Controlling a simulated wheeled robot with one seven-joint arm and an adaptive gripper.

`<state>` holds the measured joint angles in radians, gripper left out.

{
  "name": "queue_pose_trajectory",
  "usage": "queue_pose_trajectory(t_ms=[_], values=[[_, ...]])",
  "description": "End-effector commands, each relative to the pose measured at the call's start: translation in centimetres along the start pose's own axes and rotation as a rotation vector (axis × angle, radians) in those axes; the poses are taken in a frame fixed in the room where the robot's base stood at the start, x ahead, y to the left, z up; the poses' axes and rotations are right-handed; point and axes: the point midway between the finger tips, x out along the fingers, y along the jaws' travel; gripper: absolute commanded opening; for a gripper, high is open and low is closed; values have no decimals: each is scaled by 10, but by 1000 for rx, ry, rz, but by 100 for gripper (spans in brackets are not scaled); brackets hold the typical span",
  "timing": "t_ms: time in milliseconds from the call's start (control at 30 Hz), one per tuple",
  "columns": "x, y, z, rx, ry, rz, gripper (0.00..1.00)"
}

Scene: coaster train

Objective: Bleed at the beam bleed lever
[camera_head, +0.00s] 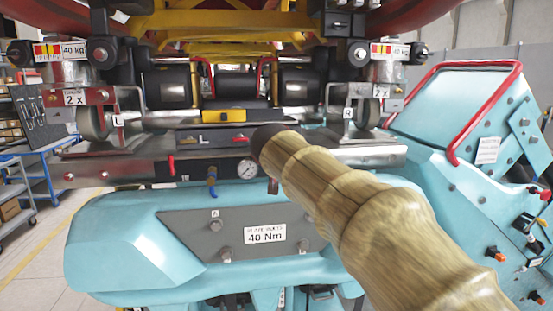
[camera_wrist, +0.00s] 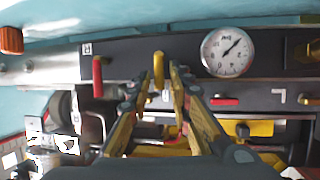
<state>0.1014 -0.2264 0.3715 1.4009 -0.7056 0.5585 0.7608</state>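In the wrist view, my gripper (camera_wrist: 161,75) reaches up to a dark panel. Its two fingers stand a little apart, with a yellow lever (camera_wrist: 158,68) between the tips. A narrow gap seems to show beside the lever, so I see no firm grip. A red lever (camera_wrist: 97,77) hangs to the left of the fingers. I cannot read which lever is labelled beam bleed. In the head view, my wood-patterned arm hides the fingers and the yellow lever.
A white pressure gauge (camera_head: 247,168) sits on the panel, and also shows in the wrist view (camera_wrist: 228,52). A blue lever (camera_head: 211,179) and another red lever (camera_head: 171,164) are left of it. The turquoise beam (camera_head: 130,250) lies below. A turquoise stand (camera_head: 455,120) is at right.

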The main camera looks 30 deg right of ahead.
Motion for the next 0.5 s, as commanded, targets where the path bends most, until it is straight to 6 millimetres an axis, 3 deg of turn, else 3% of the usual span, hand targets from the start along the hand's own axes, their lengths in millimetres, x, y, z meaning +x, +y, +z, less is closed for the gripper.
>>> queue_pose_trajectory(t_ms=[367, 500], values=[[-1, 0, -1, 1, 2, 0, 28], [-11, 0, -2, 1, 4, -1, 28]])
